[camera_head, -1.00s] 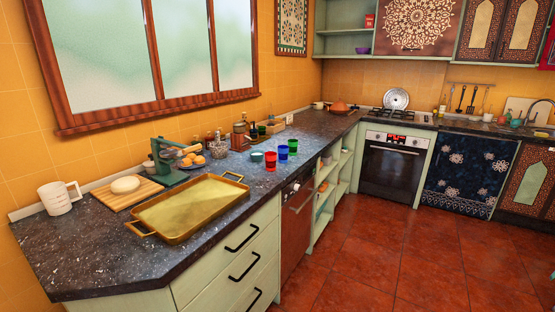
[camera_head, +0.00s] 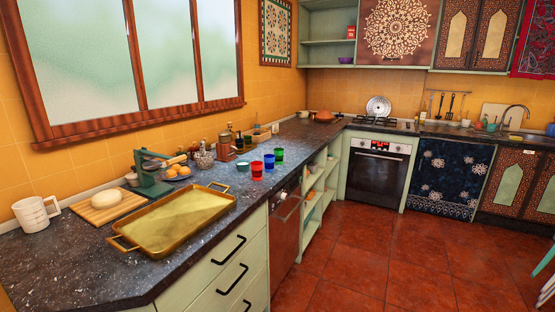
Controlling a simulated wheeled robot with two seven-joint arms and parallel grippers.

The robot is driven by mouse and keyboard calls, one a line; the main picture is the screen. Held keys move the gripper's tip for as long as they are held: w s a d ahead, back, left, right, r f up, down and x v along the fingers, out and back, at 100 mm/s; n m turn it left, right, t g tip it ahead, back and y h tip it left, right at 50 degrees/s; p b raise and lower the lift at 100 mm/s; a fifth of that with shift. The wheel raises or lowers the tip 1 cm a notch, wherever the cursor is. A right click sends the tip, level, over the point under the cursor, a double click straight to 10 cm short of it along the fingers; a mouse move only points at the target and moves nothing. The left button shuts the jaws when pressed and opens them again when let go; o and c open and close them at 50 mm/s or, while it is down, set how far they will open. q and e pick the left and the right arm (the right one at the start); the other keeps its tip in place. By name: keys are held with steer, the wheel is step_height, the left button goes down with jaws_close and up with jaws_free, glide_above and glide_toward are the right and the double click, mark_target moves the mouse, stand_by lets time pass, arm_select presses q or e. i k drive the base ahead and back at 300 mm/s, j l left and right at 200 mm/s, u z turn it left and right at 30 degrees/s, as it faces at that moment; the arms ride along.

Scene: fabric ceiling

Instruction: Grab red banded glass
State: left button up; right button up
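The red glass (camera_head: 257,170) stands upright on the dark speckled counter (camera_head: 215,258), near its front edge. A blue glass (camera_head: 269,161) stands just behind it and to the right, and a green glass (camera_head: 279,154) is a little farther along. The three stand in a short row. The banding on the red glass is too small to make out. Neither of my grippers is in view.
A brass tray (camera_head: 172,222) lies on the near counter. A green juicer (camera_head: 153,178), fruit and bottles stand behind. The red tiled floor (camera_head: 365,255) is clear.

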mark_target(257, 166)
steer(key=i+l+z, duration=0.1)
steer(key=i+l, duration=0.15)
steer(key=i, duration=0.25)
steer(key=i+l+z, duration=0.15)
steer(key=i, duration=0.35)
steer(key=l, duration=0.1)
